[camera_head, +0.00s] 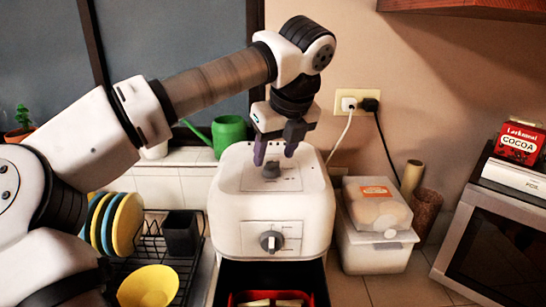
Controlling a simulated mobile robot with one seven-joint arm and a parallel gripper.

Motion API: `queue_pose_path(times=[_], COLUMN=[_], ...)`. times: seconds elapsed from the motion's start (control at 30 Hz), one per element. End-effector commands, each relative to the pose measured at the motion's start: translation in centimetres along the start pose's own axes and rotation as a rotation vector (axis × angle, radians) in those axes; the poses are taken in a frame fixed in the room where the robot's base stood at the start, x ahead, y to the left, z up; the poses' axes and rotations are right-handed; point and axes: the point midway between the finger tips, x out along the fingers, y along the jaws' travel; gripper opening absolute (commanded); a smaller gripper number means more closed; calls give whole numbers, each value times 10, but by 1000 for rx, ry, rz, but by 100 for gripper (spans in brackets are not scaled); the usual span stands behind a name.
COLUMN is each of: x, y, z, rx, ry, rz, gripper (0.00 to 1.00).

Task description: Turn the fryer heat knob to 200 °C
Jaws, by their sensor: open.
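The white fryer (271,205) stands on the counter in the middle of the view. A dark knob (271,169) sits on its top panel. A second round knob (271,241) with a light pointer strip is on its front panel. The scale marks are too small to read. Below the front, the dark drawer (235,272) is pulled out, with a red-rimmed basket (268,297) holding light pieces. My gripper (274,152) points down just above the top knob, its two fingers apart and empty. I cannot tell the exact gap to the knob.
A dish rack (152,246) with plates, a dark cup and a yellow bowl (148,287) stands at left. A white box (372,248) with a clear-lidded pack on top is close at right. A microwave (495,245) is far right. A green watering can (228,133) stands behind.

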Motion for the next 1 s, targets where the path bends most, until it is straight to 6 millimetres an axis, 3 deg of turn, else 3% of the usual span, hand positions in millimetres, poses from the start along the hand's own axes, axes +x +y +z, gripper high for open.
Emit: queue_pose_path(times=[0.2, 0.57, 0.87, 1.0], x=[23, 27, 27, 27], y=[0, 0, 0, 0], z=[0, 0, 0, 0], rx=[1, 0, 0, 3], ry=[1, 0, -1, -1], rz=[1, 0, 0, -1], gripper=[52, 51, 11, 8])
